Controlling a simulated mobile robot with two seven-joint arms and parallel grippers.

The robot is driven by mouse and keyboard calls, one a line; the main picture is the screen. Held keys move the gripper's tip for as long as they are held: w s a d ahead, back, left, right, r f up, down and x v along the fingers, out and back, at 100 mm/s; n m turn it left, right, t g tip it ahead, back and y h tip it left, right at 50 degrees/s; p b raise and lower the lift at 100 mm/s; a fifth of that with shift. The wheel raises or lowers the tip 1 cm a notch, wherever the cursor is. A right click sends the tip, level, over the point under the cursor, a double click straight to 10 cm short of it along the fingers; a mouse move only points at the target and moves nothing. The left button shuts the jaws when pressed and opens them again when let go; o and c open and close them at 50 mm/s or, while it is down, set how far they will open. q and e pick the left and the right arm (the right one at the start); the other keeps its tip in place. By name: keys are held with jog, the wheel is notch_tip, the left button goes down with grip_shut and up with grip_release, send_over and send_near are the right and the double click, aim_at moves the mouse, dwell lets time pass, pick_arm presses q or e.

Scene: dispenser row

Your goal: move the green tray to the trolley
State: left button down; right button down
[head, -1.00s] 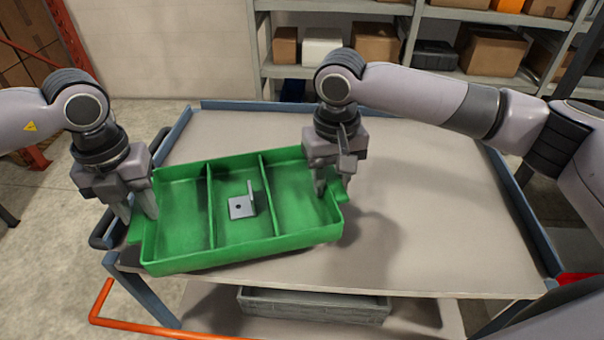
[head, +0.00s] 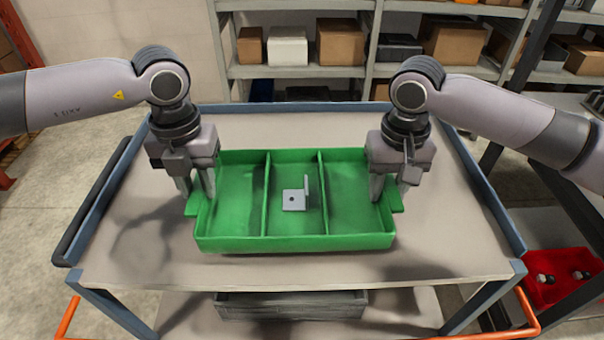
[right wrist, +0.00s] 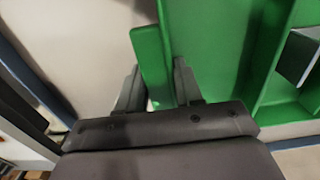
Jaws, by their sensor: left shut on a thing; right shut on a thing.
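The green tray (head: 295,243) has three compartments and is over the top of the trolley (head: 440,255). A grey metal bracket (head: 294,200) lies in its middle compartment; the side compartments look empty. My left gripper (head: 196,190) is shut on the tray's left end. My right gripper (head: 390,190) is shut on the handle tab at its right end; in the right wrist view the green tab (right wrist: 152,68) stands between the fingers. The tray looks level. I cannot tell whether its bottom touches the trolley top or is slightly above it.
A grey crate (head: 290,305) sits on the trolley's lower shelf. Shelving with boxes (head: 340,42) stands behind. A red tray with metal parts (head: 560,277) is at the right, past the trolley's edge. The trolley top around the green tray is clear.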

pick_arm(q)
jog(key=shift+w, duration=0.1)
pick_arm(e)
jog(key=shift+d, duration=0.4)
pick_arm(q)
jog(key=shift+f, duration=0.15)
pick_arm(e)
jog(key=shift+f, duration=0.15)
